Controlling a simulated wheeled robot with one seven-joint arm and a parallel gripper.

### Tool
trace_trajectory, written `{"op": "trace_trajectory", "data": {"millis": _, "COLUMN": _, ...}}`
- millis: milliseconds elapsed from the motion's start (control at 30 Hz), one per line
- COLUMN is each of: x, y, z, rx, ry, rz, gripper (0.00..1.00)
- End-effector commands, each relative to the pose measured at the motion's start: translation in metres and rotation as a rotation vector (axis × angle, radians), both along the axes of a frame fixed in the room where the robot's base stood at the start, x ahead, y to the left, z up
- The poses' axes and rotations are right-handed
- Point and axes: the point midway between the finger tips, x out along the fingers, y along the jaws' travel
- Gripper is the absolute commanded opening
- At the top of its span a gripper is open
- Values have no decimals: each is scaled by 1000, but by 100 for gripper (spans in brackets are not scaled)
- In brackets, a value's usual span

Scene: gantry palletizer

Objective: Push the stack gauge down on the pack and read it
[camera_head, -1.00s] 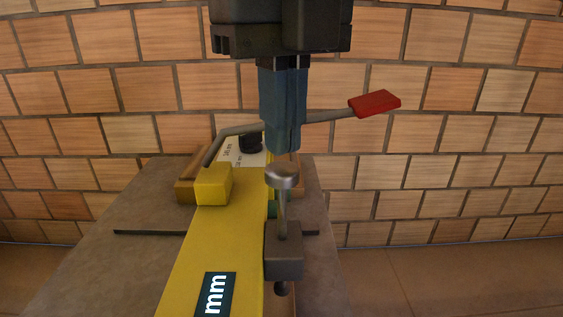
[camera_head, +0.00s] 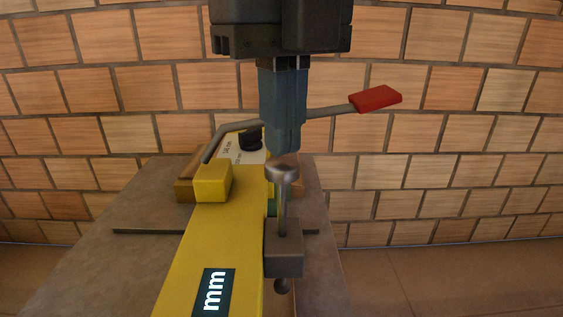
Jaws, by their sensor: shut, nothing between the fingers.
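The stack gauge is a long yellow body (camera_head: 215,245) with a dark "mm" label (camera_head: 213,292) at its near end. A white printed plate (camera_head: 246,150) with a black knob shows at its far end. A metal round-headed plunger (camera_head: 282,170) on a thin rod stands upright at its right side, through a grey block (camera_head: 284,248). My gripper (camera_head: 284,150) points down with its blue fingers shut and empty, just above the plunger head in the picture. I cannot tell whether they touch. The pack is not clearly identifiable.
A grey lever with a red grip (camera_head: 376,99) passes behind my fingers and reaches out to the right. A yellow block (camera_head: 213,183) sits at the left of the gauge. The grey slab (camera_head: 130,265) is mostly bare at left. A wall of wooden blocks (camera_head: 120,90) stands behind.

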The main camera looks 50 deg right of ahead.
Motion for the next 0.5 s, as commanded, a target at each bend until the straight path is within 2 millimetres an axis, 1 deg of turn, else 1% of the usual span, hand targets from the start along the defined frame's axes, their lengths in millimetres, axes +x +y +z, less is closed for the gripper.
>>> {"op": "trace_trajectory", "data": {"millis": 33, "x": 0, "y": 0, "z": -4, "rx": 0, "ry": 0, "rz": 0, "gripper": 0}}
{"op": "trace_trajectory", "data": {"millis": 500, "x": 0, "y": 0, "z": -19, "rx": 0, "ry": 0, "rz": 0, "gripper": 0}}
